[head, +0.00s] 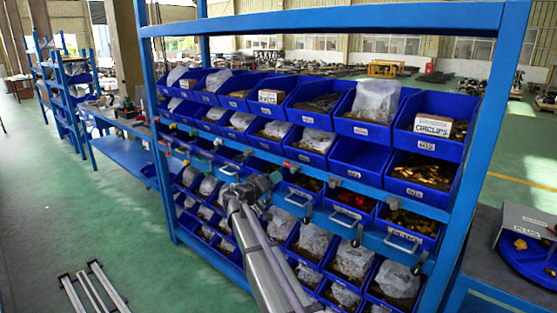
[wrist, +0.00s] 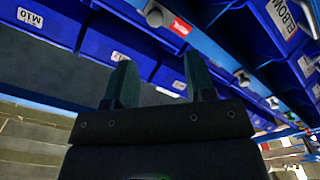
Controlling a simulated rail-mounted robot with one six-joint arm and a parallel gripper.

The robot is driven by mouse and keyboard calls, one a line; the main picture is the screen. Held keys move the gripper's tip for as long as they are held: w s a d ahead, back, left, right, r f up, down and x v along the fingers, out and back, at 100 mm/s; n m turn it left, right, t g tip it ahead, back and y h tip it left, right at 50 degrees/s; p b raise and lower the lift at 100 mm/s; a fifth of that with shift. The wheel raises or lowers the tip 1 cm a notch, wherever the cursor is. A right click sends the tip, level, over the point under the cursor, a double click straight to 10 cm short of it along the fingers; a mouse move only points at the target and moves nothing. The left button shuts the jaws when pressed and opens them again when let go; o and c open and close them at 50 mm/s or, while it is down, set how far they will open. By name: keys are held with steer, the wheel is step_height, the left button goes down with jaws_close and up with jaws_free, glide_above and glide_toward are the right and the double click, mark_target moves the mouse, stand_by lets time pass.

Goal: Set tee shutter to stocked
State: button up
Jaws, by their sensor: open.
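I cannot read any label that says tee, so I cannot tell which shutter is the tee one. A row of small shutters with grey knobs and coloured tags runs along the blue rail in the middle of the rack; one red tag (head: 287,164) shows near my arm. In the wrist view a red tag (wrist: 180,27) sits beside a grey knob (wrist: 155,17), above and beyond my fingertips. My gripper (wrist: 160,82) is open, with nothing between its two fingers. In the head view my gripper (head: 266,183) is in front of the rack's middle, partly covering the bins behind.
The blue rack (head: 498,100) holds rows of blue bins with bagged parts and handled drawers (head: 404,241). A turntable (head: 530,262) stands at the right. The green floor (head: 100,230) at the left is mostly clear.

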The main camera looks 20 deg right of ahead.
mark_target(292, 171)
steer(key=x, duration=1.1)
steer(key=shift+s+d, duration=0.15)
steer(key=shift+s, duration=0.25)
steer(key=shift+c, duration=0.4)
jaws_close()
